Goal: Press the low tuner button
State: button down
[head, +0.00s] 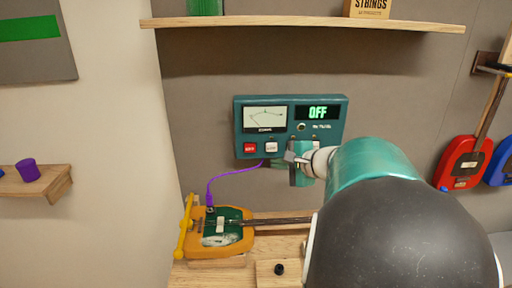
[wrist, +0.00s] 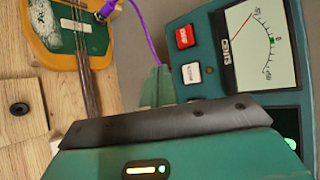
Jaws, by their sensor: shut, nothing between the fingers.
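The wrist view also shows the red button (wrist: 185,37) and white button (wrist: 191,74). My gripper (head: 293,158) is shut and empty, just right of the white button and in front of the tuner's lower part. Its fingertips (wrist: 157,74) show left of the buttons in the wrist view; contact is not visible.
A yellow guitar (head: 238,240) lies on the wooden bench below, with a purple cable (head: 220,180) running up to the tuner. A wooden shelf (head: 300,22) is above. Red (head: 462,160) and blue guitars hang at right. A small shelf (head: 50,187) is at left.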

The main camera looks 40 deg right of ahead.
aim_at(267, 151)
jog(key=shift+w+d, duration=0.8)
jog(key=shift+w, duration=0.3)
jog(key=shift+w+d, duration=0.75)
jog(key=shift+w, duration=0.35)
jog(key=shift+w, duration=0.1)
jog(key=shift+w+d, duration=0.25)
dwell(0.4)
jog(key=shift+w+d, duration=0.2)
jog(key=shift+w, duration=0.15)
dwell(0.6)
jog(key=shift+s, duration=0.1)
jog(key=shift+s+a, duration=0.45)
jog(key=shift+s, duration=0.15)
jog(key=shift+s, duration=0.1)
jog(key=s+a, duration=0.1)
jog(key=s, duration=0.1)
jog(key=s+a, duration=0.1)
jog(key=s, duration=0.1)
jog(key=shift+a, duration=0.4)
